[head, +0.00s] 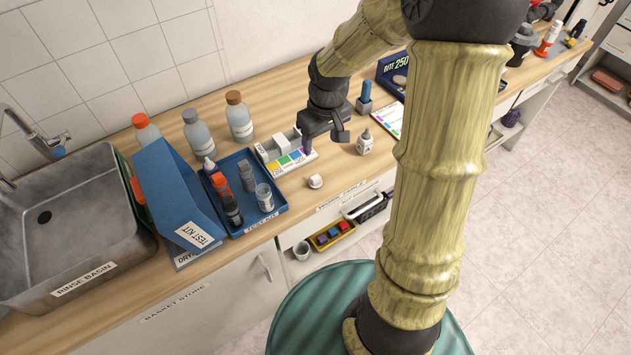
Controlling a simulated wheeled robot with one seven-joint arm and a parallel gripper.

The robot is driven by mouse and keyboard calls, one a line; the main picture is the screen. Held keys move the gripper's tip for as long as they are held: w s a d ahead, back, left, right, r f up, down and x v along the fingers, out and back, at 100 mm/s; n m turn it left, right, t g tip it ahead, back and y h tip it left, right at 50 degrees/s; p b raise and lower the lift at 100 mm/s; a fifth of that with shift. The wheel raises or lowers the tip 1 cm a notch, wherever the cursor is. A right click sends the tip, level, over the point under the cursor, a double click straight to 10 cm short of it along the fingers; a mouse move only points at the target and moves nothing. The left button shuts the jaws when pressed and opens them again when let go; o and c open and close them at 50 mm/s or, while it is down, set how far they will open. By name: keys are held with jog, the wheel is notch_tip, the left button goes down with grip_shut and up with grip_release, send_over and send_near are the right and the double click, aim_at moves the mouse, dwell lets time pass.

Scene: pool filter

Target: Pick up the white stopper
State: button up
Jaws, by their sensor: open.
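The white stopper (315,181) is a small white cylinder-like piece lying on the wooden counter near its front edge. It is to the right of the blue test kit tray. My gripper (322,146) is dark and points down above the counter, up and slightly right of the stopper in the head view. It is open and apart from the stopper. Nothing shows between its fingers, though they are small and partly hidden.
A colour-chart holder (287,163) stands behind the stopper. A small white dropper bottle (365,142) stands to its right. The blue tray (247,225) holds several vials. A sink (75,225) is at far left.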

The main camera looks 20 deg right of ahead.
send_near(316, 177)
jog(key=f, duration=0.5)
jog(key=shift+w, duration=0.4)
jog(key=shift+w+a+f+p, duration=0.1)
jog(key=shift+f+p, duration=0.1)
jog(key=shift+f, duration=1.1)
jog(key=shift+w+a+f+p, duration=0.1)
jog(key=shift+f+p, duration=0.05)
jog(key=shift+f, duration=1.1)
jog(key=c, duration=1)
